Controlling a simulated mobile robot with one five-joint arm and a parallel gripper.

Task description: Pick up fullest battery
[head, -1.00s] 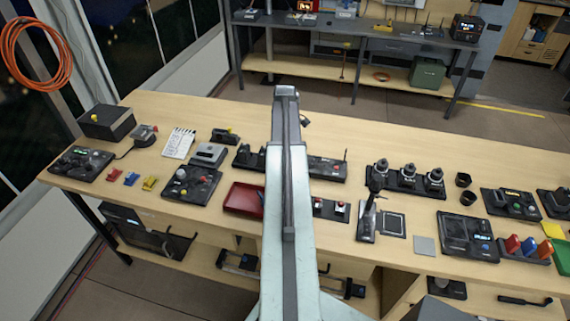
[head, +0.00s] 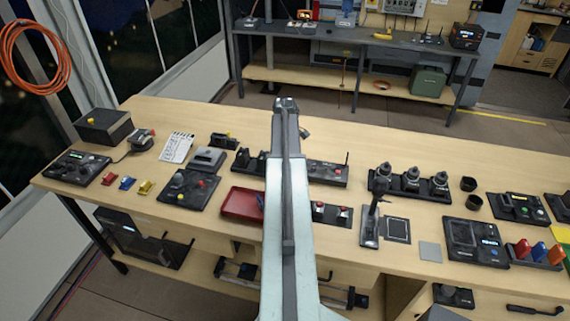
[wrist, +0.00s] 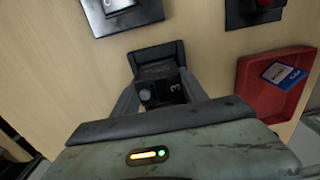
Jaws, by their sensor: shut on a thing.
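In the wrist view my gripper (wrist: 160,98) is shut on a small black block, seemingly a battery (wrist: 172,95), marked with a white "3" and bearing a round grey knob. A dark holder (wrist: 158,55) shows just beyond it; I cannot tell whether the block still touches it. In the head view my arm reaches over the table and its end (head: 285,103) hides the block. The block's charge level is not readable. A black rack (head: 249,163) shows partly behind the arm.
A red tray (head: 240,203) with a blue-and-white card lies close by; it also shows in the wrist view (wrist: 255,75). A button panel (head: 190,190) stands left, and joystick units (head: 411,183) stand right. The table's back strip is mostly clear.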

